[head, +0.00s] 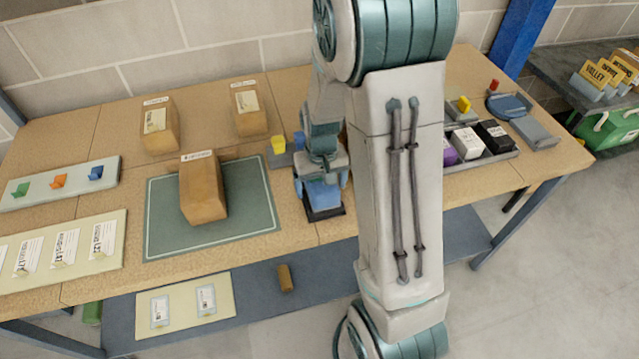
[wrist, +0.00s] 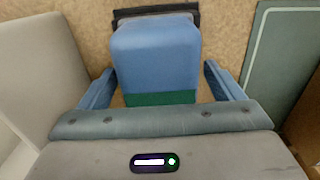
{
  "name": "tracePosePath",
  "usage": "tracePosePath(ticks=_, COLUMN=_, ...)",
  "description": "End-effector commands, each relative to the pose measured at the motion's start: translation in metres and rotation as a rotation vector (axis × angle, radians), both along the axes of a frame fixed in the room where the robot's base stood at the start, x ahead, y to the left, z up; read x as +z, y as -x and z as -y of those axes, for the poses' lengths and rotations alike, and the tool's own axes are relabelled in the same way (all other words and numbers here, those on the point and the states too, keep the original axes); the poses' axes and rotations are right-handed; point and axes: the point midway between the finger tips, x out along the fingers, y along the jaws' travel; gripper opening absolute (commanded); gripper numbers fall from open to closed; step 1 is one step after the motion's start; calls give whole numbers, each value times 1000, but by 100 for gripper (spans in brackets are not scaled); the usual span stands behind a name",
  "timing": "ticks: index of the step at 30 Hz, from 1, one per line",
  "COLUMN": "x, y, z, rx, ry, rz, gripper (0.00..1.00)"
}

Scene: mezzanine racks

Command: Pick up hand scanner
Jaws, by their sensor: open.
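A blue block-shaped body with a dark green band (wrist: 155,55), which looks like the hand scanner, stands at a black base (wrist: 185,10) in the wrist view. In the head view the blue body (head: 322,197) shows below my wrist, on the black base (head: 326,214) near the table's front edge. My gripper (wrist: 162,85) is open, with one blue finger on each side of the body. Small gaps seem to show between fingers and body; I cannot tell whether either touches. My arm hides part of it in the head view.
Left of the base lies a green mat (head: 255,215) with a cardboard box (head: 203,187) on it. Two more boxes stand behind. Right of my arm is a grey tray (head: 485,160) with several small cartons. A lower shelf (head: 330,285) runs beneath the table (head: 290,90).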

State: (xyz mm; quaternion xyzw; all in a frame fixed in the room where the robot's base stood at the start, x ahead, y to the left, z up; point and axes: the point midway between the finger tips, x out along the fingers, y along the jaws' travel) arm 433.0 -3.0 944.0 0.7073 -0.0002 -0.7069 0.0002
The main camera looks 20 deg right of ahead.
Motion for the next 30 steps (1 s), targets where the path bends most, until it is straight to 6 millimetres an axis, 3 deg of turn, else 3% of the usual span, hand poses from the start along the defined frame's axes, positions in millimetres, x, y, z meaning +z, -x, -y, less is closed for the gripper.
tracePosePath(ticks=27, x=-4, y=0, z=0, rx=0, ry=0, rz=0, gripper=87)
tracePosePath(ticks=28, x=-4, y=0, z=0, rx=0, ry=0, rz=0, gripper=84)
tracePosePath(ticks=30, x=-4, y=0, z=0, rx=0, ry=0, rz=0, gripper=65)
